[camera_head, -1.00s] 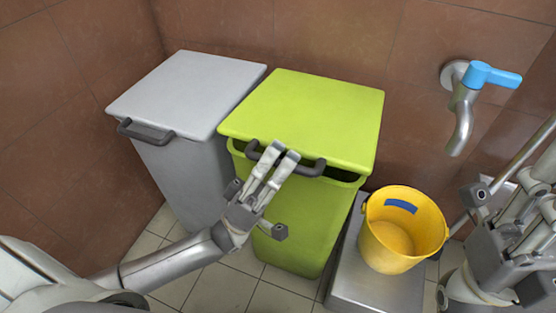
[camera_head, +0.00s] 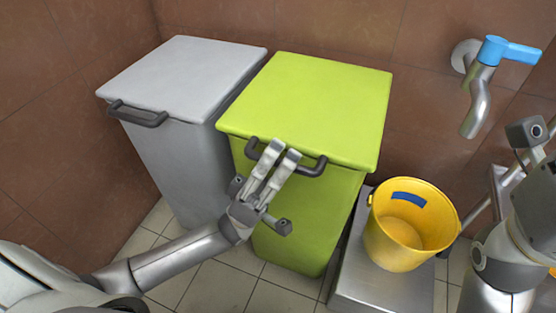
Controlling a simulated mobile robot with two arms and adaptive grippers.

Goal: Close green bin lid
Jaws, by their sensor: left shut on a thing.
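The green bin (camera_head: 300,225) stands in the middle, and its lid (camera_head: 312,105) lies flat on top. No dark gap shows between the lid and the bin's rim. The lid's dark handle (camera_head: 312,168) is at its front edge. My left gripper (camera_head: 275,152) is shut on this handle, left of its middle, with its fingers covering part of it. My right arm is at the right edge, with part of my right gripper (camera_head: 527,132) in view; its fingers cannot be made out.
A grey bin (camera_head: 185,80) with a shut lid stands close on the left. A yellow bucket (camera_head: 405,240) sits on a grey metal stand (camera_head: 372,285) to the right. A tap with a blue lever (camera_head: 505,50) juts from the tiled wall. Tiled floor is free in front.

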